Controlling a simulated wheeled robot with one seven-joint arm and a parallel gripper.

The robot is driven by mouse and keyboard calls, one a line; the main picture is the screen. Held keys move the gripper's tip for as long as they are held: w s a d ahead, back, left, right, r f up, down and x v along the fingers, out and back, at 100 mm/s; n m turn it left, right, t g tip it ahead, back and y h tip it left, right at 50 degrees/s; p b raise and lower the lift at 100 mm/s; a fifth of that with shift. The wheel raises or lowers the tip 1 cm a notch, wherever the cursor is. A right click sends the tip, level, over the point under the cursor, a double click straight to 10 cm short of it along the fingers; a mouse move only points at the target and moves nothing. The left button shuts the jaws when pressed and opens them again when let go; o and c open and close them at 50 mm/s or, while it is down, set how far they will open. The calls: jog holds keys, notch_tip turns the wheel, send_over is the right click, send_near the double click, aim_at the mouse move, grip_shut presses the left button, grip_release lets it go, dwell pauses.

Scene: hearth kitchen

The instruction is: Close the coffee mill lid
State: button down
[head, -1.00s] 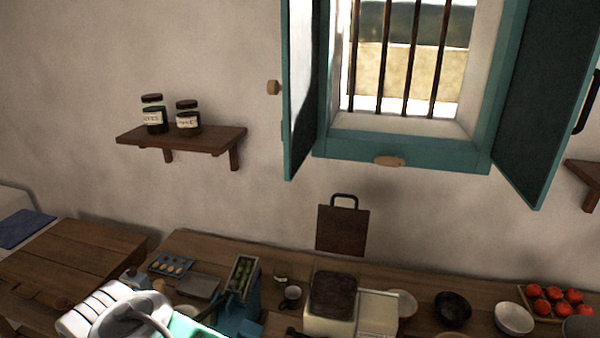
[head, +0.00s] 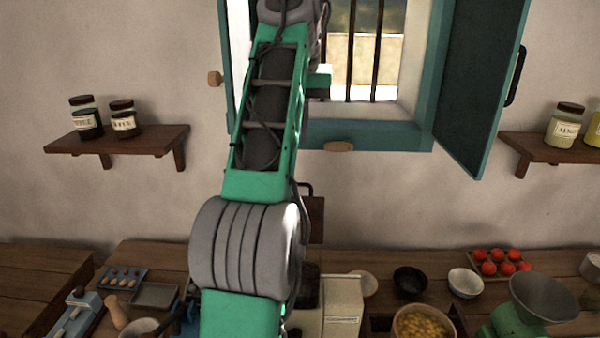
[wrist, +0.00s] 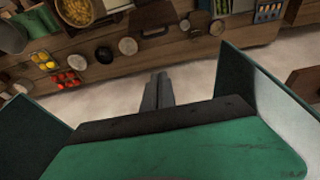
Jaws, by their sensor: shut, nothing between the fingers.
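I cannot pick out the coffee mill or its lid for sure. A green-bodied device with a wide grey bowl-shaped top (head: 543,297) stands at the right of the counter in the head view. A cream box (head: 342,300) stands near the middle, its dark top partly hidden by my arm. My arm rises through the middle of the head view, and its end is out of that frame. My gripper (wrist: 157,88) shows in the wrist view, shut and empty, high above the counter and apart from everything on it.
A teal window with open shutters (head: 483,90) is behind my arm. Jars stand on wall shelves (head: 120,141) at both sides.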

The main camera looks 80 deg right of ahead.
notch_tip(320, 180, down, 9)
jog(key=a+b, duration=0.1)
jog(key=b, duration=0.3)
jog(key=shift+a+f, duration=0.15)
jog(key=shift+a, duration=0.15)
jog(key=shift+s+a, duration=0.1)
jog(key=shift+s, duration=0.05)
